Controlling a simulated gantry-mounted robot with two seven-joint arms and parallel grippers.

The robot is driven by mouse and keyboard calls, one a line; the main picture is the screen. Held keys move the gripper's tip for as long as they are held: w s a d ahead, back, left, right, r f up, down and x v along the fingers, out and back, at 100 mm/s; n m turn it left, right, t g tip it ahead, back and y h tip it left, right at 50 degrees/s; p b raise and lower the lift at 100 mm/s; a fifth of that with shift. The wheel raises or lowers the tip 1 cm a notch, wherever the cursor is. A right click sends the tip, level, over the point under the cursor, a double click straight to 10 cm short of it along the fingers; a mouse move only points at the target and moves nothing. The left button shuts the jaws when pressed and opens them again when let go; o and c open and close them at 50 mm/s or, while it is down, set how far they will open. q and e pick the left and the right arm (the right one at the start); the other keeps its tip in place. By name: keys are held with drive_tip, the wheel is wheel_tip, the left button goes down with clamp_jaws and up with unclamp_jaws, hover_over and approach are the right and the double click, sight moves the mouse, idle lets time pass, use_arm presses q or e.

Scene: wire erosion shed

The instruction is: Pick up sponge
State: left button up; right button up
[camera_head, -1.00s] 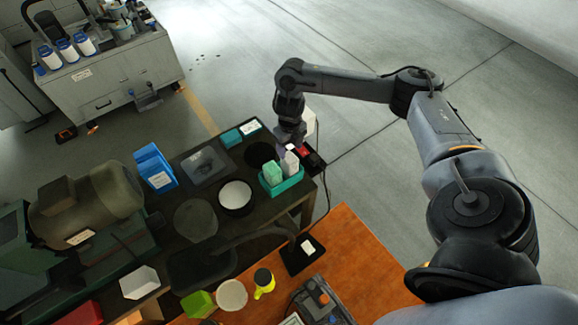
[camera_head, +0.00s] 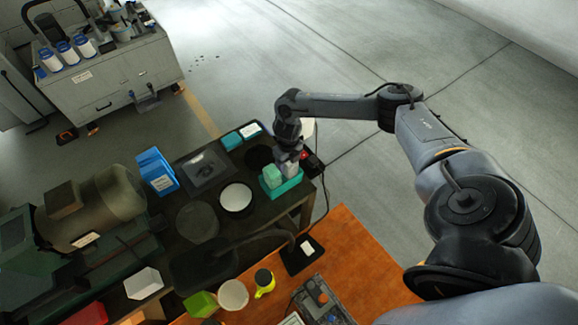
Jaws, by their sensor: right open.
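A teal open box (camera_head: 284,187) stands at the right end of the dark bench and holds a pale green block (camera_head: 271,175), which looks like the sponge. A whitish item (camera_head: 290,169) stands beside it in the box, partly hidden by the gripper. My right gripper (camera_head: 289,159) points down from above, at the back of the box, right over the whitish item. It is open; its fingertips are small and partly merged with the items, so I cannot tell whether they touch. My left gripper is not in view.
On the dark bench are a white round dish (camera_head: 236,198), a blue holder (camera_head: 157,172) and a small teal box (camera_head: 231,140). A dark case with a red part (camera_head: 305,155) sits right of the gripper. An orange table (camera_head: 350,255) lies in front.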

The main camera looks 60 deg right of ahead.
drive_tip(key=shift+c, duration=0.3)
drive_tip(key=c, duration=0.6)
drive_tip(key=shift+c, duration=0.2)
drive_tip(key=shift+r, duration=0.15)
drive_tip(key=shift+r, duration=0.55)
drive_tip(key=r, duration=0.1)
drive_tip(key=r+b, duration=0.1)
drive_tip(key=r, duration=0.1)
drive_tip(key=shift+s+d, duration=0.2)
drive_tip(key=shift+s, duration=0.15)
drive_tip(key=s+d+r+b, duration=0.2)
drive_tip(key=s+r, duration=0.4)
drive_tip(key=s, duration=0.4)
drive_tip(key=shift+s+r+b, duration=0.35)
drive_tip(key=shift+b, duration=0.3)
drive_tip(key=shift+d, duration=0.1)
